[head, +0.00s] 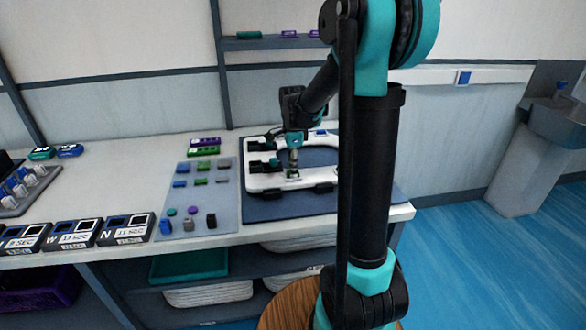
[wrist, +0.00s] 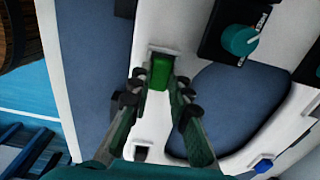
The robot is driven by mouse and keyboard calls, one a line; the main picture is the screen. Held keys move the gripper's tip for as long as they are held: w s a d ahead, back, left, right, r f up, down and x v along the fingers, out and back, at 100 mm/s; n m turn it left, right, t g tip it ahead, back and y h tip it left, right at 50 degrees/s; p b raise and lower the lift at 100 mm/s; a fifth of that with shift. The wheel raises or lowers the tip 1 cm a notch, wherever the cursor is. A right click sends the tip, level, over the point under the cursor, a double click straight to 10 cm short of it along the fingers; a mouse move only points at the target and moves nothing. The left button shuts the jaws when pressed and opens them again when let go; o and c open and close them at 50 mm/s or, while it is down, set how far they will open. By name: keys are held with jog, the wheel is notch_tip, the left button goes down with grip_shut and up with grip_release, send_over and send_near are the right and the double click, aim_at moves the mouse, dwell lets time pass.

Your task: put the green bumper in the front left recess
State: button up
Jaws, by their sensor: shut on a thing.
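The green bumper (wrist: 161,72) is between the fingertips of my gripper (wrist: 158,88), which is shut on it. A pale, squarish recess edge shows just beyond the bumper, on the white seat ring (wrist: 146,22). I cannot tell whether the bumper is inside that recess or just above it. In the head view my gripper (head: 292,172) points down at the front left part of the white seat ring (head: 262,184). The bumper is too small to make out there. A second small square recess (wrist: 141,152) shows near the gripper's base in the wrist view.
A black fixture with a teal knob (wrist: 240,40) sits beside the ring. A blue bumper (wrist: 263,165) is on the ring's far part. A grey tray (head: 200,205) with several small parts lies left of the blue mat (head: 280,210).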

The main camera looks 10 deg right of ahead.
jog(key=shift+f, duration=0.1)
jog(key=o, duration=0.8)
notch_tip(320, 180, up, 12)
jog(key=shift+r, duration=0.15)
